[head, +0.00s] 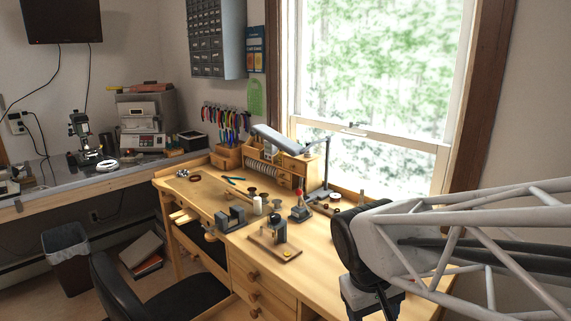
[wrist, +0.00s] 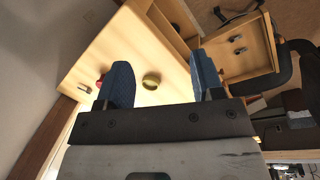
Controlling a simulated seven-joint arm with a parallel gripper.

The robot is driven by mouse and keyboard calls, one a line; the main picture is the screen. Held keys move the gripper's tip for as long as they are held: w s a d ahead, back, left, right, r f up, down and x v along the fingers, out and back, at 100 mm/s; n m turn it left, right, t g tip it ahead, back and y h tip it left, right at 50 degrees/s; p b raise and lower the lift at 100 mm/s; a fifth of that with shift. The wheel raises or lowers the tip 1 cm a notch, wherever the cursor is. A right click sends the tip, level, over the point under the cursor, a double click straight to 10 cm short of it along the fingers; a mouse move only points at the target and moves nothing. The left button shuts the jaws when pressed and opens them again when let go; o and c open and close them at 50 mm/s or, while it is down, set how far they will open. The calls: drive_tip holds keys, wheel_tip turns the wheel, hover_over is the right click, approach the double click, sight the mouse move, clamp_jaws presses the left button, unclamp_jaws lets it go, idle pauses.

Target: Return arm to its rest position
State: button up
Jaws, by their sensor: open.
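My gripper (wrist: 161,78) shows in the wrist view with its two blue fingers wide apart and nothing held between them. Beyond the fingers is the pale wooden workbench (wrist: 88,68). In the head view my arm comes in from the right, and its dark end (head: 368,300) hangs over the right part of the workbench (head: 330,262). The fingertips cannot be made out in the head view.
A small device on a wooden base (head: 274,244), a white spool (head: 257,206) and a desk lamp (head: 280,138) stand on the bench left of my arm. A round yellowish object (wrist: 151,80) shows beyond the fingers. A black chair (head: 130,290) stands in front.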

drive_tip(key=s+d+r+m+t+y, duration=0.2)
drive_tip(key=s+d+m, duration=0.1)
drive_tip(key=s, duration=0.4)
drive_tip(key=shift+r, duration=0.4)
